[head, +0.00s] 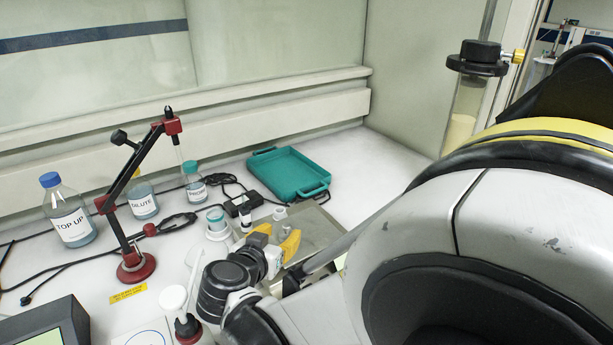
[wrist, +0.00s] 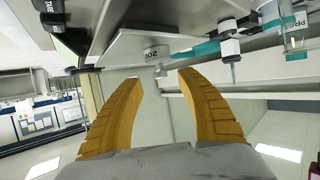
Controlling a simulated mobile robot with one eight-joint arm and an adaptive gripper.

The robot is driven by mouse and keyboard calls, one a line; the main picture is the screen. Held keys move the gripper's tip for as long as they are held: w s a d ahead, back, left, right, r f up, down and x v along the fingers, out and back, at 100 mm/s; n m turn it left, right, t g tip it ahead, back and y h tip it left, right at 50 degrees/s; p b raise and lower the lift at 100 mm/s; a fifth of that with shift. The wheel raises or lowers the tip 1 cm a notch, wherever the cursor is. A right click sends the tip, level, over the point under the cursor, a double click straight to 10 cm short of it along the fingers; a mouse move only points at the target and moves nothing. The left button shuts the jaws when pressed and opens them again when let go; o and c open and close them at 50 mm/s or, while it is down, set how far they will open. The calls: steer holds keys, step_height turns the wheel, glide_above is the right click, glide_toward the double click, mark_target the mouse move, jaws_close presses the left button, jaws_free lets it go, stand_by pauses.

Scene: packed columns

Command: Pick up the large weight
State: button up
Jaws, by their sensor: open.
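The large weight (wrist: 157,52) is a short silver cylinder with a dark number label, standing on a grey metal plate (wrist: 118,46). In the head view a pale cylinder (head: 280,213), apparently this weight, stands near the back left of the plate (head: 322,228). A much smaller silver piece (wrist: 160,72) shows beside it in the wrist view. My gripper (head: 276,236) has yellow fingers, spread apart with nothing held. In the wrist view the gripper (wrist: 160,78) points toward the weight, which lies beyond the fingertips, apart from them. My arm hides part of the plate.
A teal tray (head: 290,172) lies behind the plate. A black box (head: 243,204) and a teal-topped container (head: 216,222) stand left of my gripper. Labelled bottles (head: 70,215) and a red-based jointed stand (head: 136,266) are farther left. Cables cross the bench.

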mark_target(285, 228)
steer(key=b+x, duration=0.1)
steer(key=x, duration=0.3)
steer(key=shift+w+f+b, duration=0.1)
steer(key=shift+w+b, duration=0.15)
steer(key=shift+b, duration=0.05)
steer(key=shift+s, duration=0.1)
steer(key=shift+c, duration=0.6)
jaws_close()
